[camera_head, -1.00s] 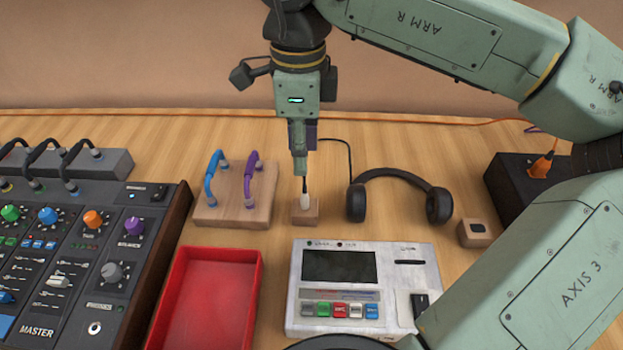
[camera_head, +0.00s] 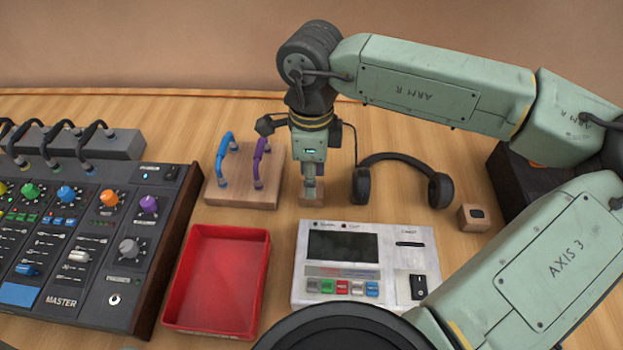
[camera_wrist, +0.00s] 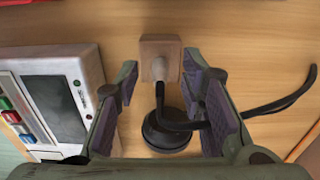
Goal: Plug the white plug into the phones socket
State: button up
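The white plug (camera_wrist: 159,68) stands in a small wooden block (camera_wrist: 160,42) in the wrist view, with its black cable leading towards the headphones (camera_head: 400,164). My gripper (camera_wrist: 163,82) is open, with one finger on each side of the plug and cable and visible gaps between. In the head view my gripper (camera_head: 311,191) is low over the same block (camera_head: 312,200) and hides the plug. The phones socket (camera_head: 114,299) is a round jack at the lower right of the mixer (camera_head: 92,245), below its printed label. Nothing is in it.
A red tray (camera_head: 218,280) lies between the mixer and a white device (camera_head: 368,262) with a screen and buttons. A wooden stand (camera_head: 243,187) with blue and purple patch cables is left of my gripper. A small wooden block (camera_head: 474,218) stands at right.

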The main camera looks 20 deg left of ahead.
grip_shut()
dwell(0.3)
